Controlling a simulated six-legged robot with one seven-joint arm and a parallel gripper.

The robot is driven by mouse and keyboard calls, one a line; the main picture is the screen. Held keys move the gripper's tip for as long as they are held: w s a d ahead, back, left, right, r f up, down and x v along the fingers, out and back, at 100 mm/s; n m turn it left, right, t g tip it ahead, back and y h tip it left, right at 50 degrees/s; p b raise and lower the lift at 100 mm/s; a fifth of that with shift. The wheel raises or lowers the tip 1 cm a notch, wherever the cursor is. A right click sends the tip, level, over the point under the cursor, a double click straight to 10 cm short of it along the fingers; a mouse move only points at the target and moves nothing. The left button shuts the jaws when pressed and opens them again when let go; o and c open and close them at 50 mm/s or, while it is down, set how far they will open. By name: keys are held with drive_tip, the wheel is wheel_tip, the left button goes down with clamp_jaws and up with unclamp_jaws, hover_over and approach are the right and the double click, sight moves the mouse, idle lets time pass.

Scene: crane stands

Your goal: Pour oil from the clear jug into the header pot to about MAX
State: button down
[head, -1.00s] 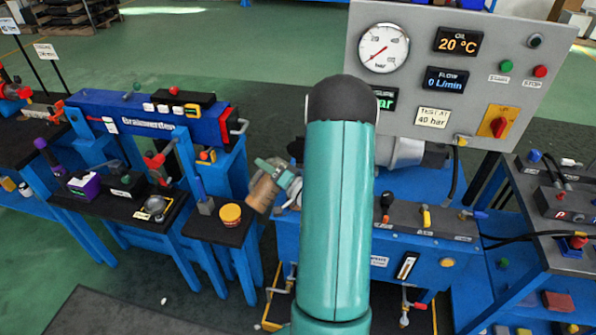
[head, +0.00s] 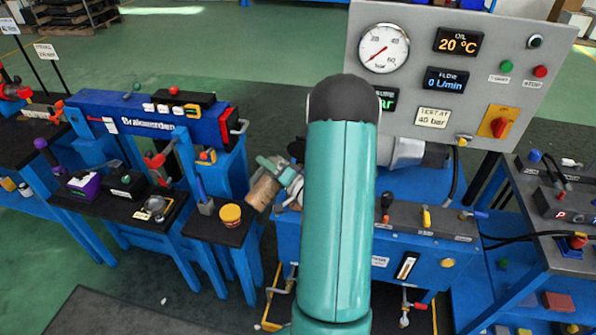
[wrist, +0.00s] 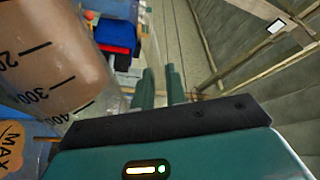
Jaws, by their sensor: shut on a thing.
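The clear jug (head: 262,193) holds brown oil and is tilted in the head view, left of my teal arm. In the wrist view the jug (wrist: 55,45) fills the upper left, with graduation marks and the oil reaching towards the 400 mark. My gripper (head: 276,168) is shut on the jug; its two fingers (wrist: 160,88) show beside the jug in the wrist view, the grip point unclear. An orange MAX label (wrist: 10,148) shows at the lower left of the wrist view. The header pot is mostly hidden, and I cannot see its oil level or any stream.
A blue test stand with a gauge panel (head: 455,75) stands behind and right of my arm.

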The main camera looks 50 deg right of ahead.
drive_tip(key=shift+d+r+m+h+b, duration=0.3)
drive_tip(key=shift+d+r+m, duration=0.45)
drive_tip(key=shift+m, duration=0.15)
idle(2.5)
drive_tip(key=a+f+n, duration=0.1)
drive_tip(key=n, duration=0.1)
drive_tip(key=a+f+n+y, duration=0.1)
drive_tip(key=a+f+n, duration=0.1)
drive_tip(key=shift+w+f, duration=0.1)
drive_tip(key=shift+f, duration=0.15)
drive_tip(key=shift+a+f+n, duration=0.15)
drive_tip(key=shift+f+n, duration=0.05)
drive_tip(key=shift+n, duration=0.2)
drive_tip(key=a+f+n+g+y+p, duration=0.1)
drive_tip(key=a+f+n+g, duration=0.1)
drive_tip(key=a+f+n, duration=0.6)
drive_tip(key=shift+w+f+n, duration=0.2)
drive_tip(key=shift+f+n, duration=1.2)
drive_tip(key=shift+f, duration=0.7)
drive_tip(key=shift+w, duration=0.15)
